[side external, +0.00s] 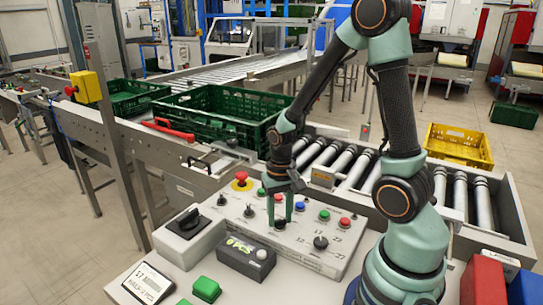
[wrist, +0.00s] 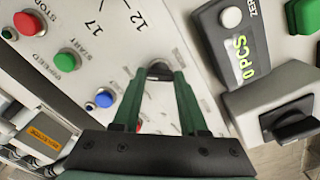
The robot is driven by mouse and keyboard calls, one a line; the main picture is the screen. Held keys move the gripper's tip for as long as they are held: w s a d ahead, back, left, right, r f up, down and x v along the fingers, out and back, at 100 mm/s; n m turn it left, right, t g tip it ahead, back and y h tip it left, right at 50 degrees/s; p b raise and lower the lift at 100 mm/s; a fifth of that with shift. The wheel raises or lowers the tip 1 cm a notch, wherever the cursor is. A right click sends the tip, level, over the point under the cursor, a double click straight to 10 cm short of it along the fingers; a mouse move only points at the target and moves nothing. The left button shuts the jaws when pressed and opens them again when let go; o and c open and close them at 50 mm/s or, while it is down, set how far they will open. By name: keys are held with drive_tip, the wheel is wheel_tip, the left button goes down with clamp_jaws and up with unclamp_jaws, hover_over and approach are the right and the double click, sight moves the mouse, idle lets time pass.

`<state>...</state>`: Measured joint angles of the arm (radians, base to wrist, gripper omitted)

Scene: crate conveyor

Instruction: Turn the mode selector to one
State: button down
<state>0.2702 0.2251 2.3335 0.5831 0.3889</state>
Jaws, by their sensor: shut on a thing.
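My gripper (side external: 284,219) reaches down onto the sloped control panel (side external: 340,262), its two green fingers pointing at the panel face. In the wrist view the fingers (wrist: 163,78) are shut on a small black knob (wrist: 160,70), which also shows at the fingertips in the side view (side external: 280,225). The fingers partly cover the knob, and its marks are too small to read, so I cannot tell which position it points to. Another black knob (side external: 320,242), with a numbered scale around it, stands to the right on the panel.
Red, green and blue buttons and a red mushroom button (side external: 241,177) surround the fingers. A grey box with a black rotary handle (side external: 187,222) and a dark counter box (side external: 247,257) stand to the left. Behind run rollers (side external: 345,160) and a green crate (side external: 222,112).

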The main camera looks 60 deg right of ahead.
sight(280, 220)
drive_tip(key=shift+m, duration=0.5)
drive_tip(key=shift+c, duration=2.2)
unclamp_jaws()
drive_tip(key=shift+r, duration=0.1)
wheel_tip(280, 220, up, 12)
